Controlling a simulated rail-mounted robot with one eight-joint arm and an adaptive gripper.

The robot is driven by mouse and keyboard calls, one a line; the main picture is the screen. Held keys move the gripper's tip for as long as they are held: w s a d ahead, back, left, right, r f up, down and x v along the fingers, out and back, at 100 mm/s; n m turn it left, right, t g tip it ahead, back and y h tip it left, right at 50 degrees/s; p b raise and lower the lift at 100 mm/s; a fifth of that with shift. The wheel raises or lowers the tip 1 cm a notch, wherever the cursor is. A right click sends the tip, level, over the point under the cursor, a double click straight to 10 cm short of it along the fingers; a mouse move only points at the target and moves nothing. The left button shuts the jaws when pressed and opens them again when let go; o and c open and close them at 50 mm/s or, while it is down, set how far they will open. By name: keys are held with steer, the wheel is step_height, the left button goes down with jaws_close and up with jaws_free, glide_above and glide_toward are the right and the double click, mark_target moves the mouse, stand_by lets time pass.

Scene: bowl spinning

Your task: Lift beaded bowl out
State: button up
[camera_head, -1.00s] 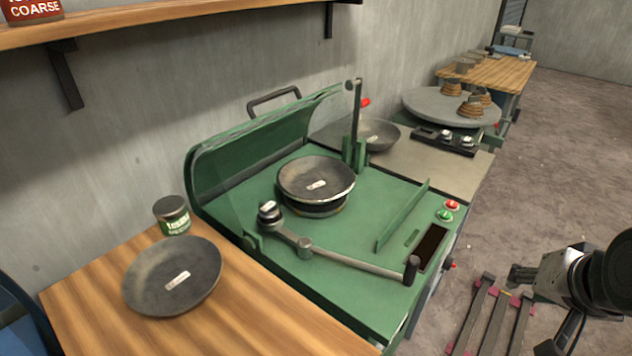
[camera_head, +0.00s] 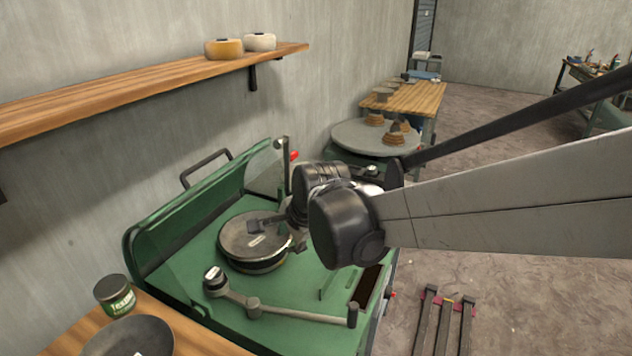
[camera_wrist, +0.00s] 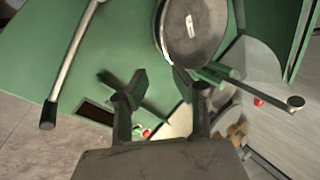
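The grey round bowl (camera_head: 250,236), with a small white label inside, sits on the round fixture of the green machine (camera_head: 190,262). In the wrist view the bowl (camera_wrist: 188,45) lies at the top centre, ahead of the fingers and partly cut off by the picture edge. My gripper (camera_wrist: 162,98) is open with its fingers spread and nothing between them. In the head view one dark finger shows over the bowl's right side, but contact cannot be told. My arm hides part of the machine's right side.
A grey lever arm (camera_head: 281,312) lies along the machine's front. Another grey bowl (camera_head: 130,338) and a green tin (camera_head: 115,295) are on the wooden table at lower left.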

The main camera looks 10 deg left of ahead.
steer(key=shift+s+a+r+x, duration=0.15)
steer(key=shift+a+x, duration=0.3)
steer(key=shift+x, duration=1.8)
steer(key=shift+s+a+r+x, duration=0.15)
steer(key=shift+a+x, duration=0.3)
steer(key=shift+x, duration=1.75)
steer(key=shift+s+a+r+x, duration=0.15)
steer(key=shift+a+x, duration=0.3)
steer(key=shift+x, duration=2.65)
steer(key=shift+c, duration=0.3)
jaws_close()
